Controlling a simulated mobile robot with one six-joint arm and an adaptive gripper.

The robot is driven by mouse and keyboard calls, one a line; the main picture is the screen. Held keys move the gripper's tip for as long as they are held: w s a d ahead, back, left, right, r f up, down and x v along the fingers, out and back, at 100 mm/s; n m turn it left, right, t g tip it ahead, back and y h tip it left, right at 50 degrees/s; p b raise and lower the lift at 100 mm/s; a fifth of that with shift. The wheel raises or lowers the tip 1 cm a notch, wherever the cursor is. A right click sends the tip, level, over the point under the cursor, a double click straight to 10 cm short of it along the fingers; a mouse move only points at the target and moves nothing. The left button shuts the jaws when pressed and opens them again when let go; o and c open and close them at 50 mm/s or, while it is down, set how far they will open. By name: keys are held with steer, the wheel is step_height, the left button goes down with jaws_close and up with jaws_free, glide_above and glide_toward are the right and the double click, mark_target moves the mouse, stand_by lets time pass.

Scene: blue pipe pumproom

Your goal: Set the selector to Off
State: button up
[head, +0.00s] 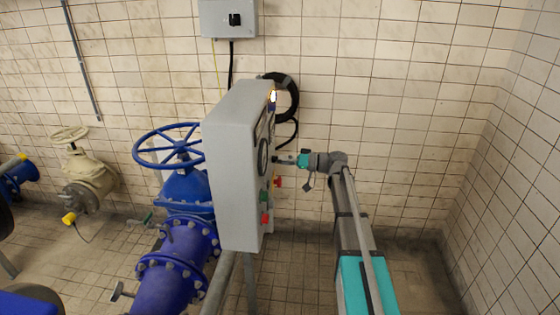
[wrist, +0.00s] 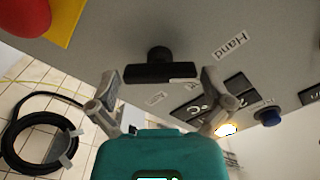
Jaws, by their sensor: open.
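The selector (wrist: 160,70) is a black knob with a bar handle on the grey panel face. In the wrist view the bar lies nearly level across the picture, with a pale mark near its right end. In the head view my gripper (head: 284,160) is at the panel's right-hand face, and the selector cannot be made out there.
The grey control cabinet (head: 232,165) carries green (head: 264,196) and red (head: 265,219) buttons. A red knob on a yellow plate (wrist: 68,22), a blue button (wrist: 268,116) and a lit lamp (wrist: 227,130) are near the selector. A blue valve wheel (head: 168,146) stands left; floor is clear right.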

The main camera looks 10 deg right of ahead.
steer(key=shift+w+a, duration=0.1)
steer(key=shift+a, duration=0.35)
steer(key=c, duration=0.8)
steer(key=shift+m, duration=0.3)
steer(key=m, duration=0.3)
steer(key=shift+m, duration=0.4)
steer(key=m, duration=0.4)
steer(key=shift+m, duration=0.3)
